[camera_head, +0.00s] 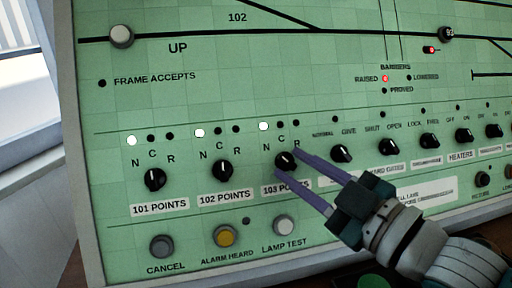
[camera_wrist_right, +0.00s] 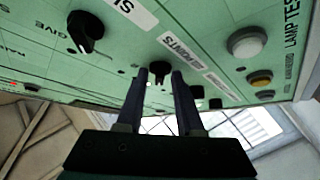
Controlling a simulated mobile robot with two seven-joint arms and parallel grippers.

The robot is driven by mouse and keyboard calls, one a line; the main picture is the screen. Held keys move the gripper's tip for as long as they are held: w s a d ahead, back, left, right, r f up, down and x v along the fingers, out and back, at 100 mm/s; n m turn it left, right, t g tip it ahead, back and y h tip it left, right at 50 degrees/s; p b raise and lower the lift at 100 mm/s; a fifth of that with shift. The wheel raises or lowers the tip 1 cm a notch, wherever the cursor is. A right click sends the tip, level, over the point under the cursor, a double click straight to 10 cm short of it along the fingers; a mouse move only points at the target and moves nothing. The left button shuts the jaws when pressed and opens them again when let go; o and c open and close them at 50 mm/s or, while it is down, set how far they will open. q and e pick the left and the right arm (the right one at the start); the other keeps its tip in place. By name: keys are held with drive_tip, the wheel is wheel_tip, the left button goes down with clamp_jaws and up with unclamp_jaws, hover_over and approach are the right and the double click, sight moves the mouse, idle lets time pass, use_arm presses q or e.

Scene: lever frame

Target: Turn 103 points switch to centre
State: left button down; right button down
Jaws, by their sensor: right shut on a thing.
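The black 103 points switch (camera_head: 285,160) is a rotary knob on the green panel, above its partly covered 103 POINTS label (camera_head: 284,188). The N, C and R marks stand above it. The lamp over N (camera_head: 263,126) is lit white; those over C and R are dark. My right gripper (camera_head: 287,162) comes from the lower right and is shut on this knob, one finger on each side. In the right wrist view the knob (camera_wrist_right: 159,70) shows between the fingertips. Its exact pointing direction is hard to tell. My left gripper is not in view.
The 102 points switch (camera_head: 223,170) and 101 points switch (camera_head: 155,180) are to the left, each with its N lamp lit. The GIVE knob (camera_head: 341,153) is close on the right. The lamp test button (camera_head: 283,225) is below.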

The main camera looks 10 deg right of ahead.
drive_tip(key=m+h, duration=0.1)
drive_tip(key=m+t, duration=0.1)
drive_tip(key=m, duration=0.1)
drive_tip(key=m+t+h+b, duration=0.1)
drive_tip(key=shift+s+a+f+m+h, duration=0.1)
drive_tip(key=shift+a+f+m+h, duration=0.2)
drive_tip(key=shift+m, duration=0.1)
drive_tip(key=shift+a+r+m+t+h+b, duration=0.1)
drive_tip(key=shift+m+t+h+b, duration=0.2)
drive_tip(key=shift+m+h, duration=1.1)
drive_tip(key=shift+a+m+t+h+b, duration=0.1)
drive_tip(key=shift+m+t+h, duration=0.5)
drive_tip(key=shift+m, duration=1.4)
drive_tip(key=shift+h, duration=0.3)
drive_tip(key=c, duration=0.9)
unclamp_jaws()
drive_tip(key=shift+s, duration=0.1)
drive_tip(key=s, duration=0.3)
drive_tip(key=s+f, duration=0.1)
drive_tip(key=s, duration=0.5)
drive_tip(key=shift+s+f+p, duration=0.25)
drive_tip(key=shift+s+p, duration=0.1)
drive_tip(key=shift+p, duration=0.05)
drive_tip(key=shift+d, duration=0.15)
